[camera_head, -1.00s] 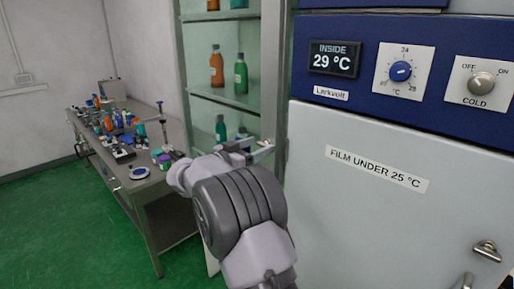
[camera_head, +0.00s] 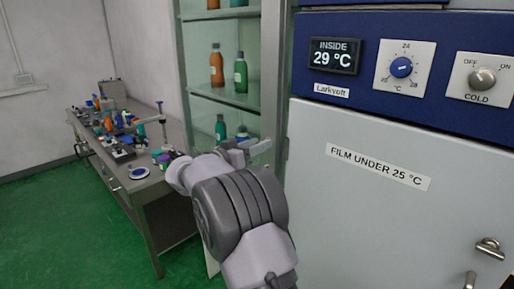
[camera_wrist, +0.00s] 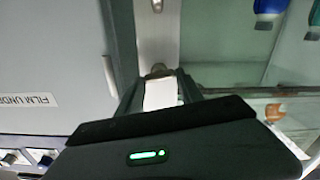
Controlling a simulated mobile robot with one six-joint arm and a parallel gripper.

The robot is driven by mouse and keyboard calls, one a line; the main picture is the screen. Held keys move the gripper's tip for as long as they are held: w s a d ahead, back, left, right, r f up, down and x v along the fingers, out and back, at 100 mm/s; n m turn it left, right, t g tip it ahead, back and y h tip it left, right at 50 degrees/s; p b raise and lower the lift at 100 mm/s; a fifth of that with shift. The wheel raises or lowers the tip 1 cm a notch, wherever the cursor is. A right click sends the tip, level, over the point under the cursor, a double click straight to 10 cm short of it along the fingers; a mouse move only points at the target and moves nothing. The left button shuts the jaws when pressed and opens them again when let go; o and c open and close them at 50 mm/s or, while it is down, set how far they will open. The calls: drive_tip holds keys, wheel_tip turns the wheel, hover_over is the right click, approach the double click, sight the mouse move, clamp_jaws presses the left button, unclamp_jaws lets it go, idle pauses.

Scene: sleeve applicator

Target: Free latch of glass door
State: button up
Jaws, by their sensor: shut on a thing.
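The glass door belongs to a tall grey-framed cabinet (camera_head: 272,85) left of the white unit in the head view. My gripper (camera_head: 243,148) is at the cabinet's front edge, at mid height. In the wrist view my gripper (camera_wrist: 160,85) has its two dark fingers closed around a small metal knob-like latch part (camera_wrist: 158,69) on the pale door frame (camera_wrist: 158,40). The fingers hide most of this part. I cannot tell whether the latch is free. A silver fitting (camera_wrist: 157,5) sits farther along the frame.
Bottles (camera_head: 217,66) stand on the cabinet's glass shelves. The white unit (camera_head: 400,220) with its label, dials and 29 °C display is close on the right. A cluttered bench (camera_head: 140,180) stands at left, with open green floor before it.

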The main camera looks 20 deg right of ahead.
drive_tip(key=n, duration=0.3)
drive_tip(key=shift+n, duration=0.3)
drive_tip(key=n, duration=0.3)
drive_tip(key=shift+w+n, duration=0.1)
drive_tip(key=shift+n, duration=0.2)
drive_tip(key=n+p, duration=0.2)
drive_tip(key=n, duration=0.2)
drive_tip(key=shift+n, duration=0.3)
drive_tip(key=shift+f+n+p, duration=0.15)
drive_tip(key=shift+n+p, duration=0.85)
drive_tip(key=shift+n, duration=0.8)
drive_tip(key=shift+w, duration=0.1)
drive_tip(key=o, duration=1.4)
